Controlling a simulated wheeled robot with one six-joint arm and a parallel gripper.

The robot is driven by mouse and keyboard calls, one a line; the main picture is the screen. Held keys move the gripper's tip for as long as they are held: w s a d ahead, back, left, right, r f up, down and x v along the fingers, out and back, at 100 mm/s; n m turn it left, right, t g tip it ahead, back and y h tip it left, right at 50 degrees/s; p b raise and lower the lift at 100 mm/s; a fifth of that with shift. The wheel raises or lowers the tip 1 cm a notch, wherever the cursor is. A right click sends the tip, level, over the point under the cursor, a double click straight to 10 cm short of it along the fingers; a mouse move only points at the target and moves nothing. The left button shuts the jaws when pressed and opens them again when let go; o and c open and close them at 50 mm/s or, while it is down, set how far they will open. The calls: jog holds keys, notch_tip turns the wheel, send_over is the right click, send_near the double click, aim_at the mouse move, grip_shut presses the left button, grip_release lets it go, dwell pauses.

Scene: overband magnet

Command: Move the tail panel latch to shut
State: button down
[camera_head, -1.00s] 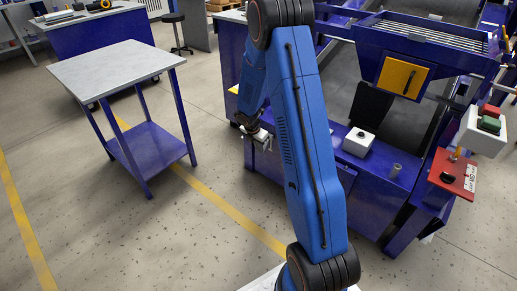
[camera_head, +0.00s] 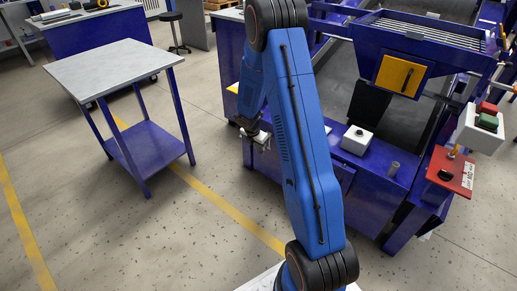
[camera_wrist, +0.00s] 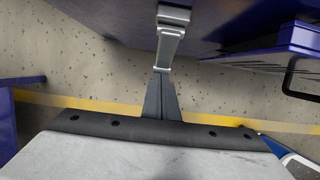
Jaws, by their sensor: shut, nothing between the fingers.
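The tail panel latch looks to be the grey metal lever (camera_wrist: 171,40) in the wrist view. It hangs from a bracket on the dark blue panel (camera_wrist: 110,22) and points down the picture toward my gripper. My gripper (camera_wrist: 161,74) is shut and empty, its dark fingertips at the free end of the lever. I cannot tell whether they touch. In the head view my gripper (camera_head: 262,139) is small and partly hidden by my arm, beside the left end of the blue machine (camera_head: 370,190). The latch cannot be made out there.
A blue part with a black handle (camera_wrist: 289,75) stands at the right of the wrist view. A grey-topped table (camera_head: 115,68) stands left of the machine, with free floor between. A red plate (camera_head: 451,171) and a button box (camera_head: 484,128) are on the machine's right.

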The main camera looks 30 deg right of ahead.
jog(key=shift+w+d+f, duration=0.25)
jog(key=shift+d+f, duration=0.4)
jog(key=shift+f, duration=0.2)
jog(key=shift+d+f, duration=0.1)
jog(key=shift+d, duration=0.05)
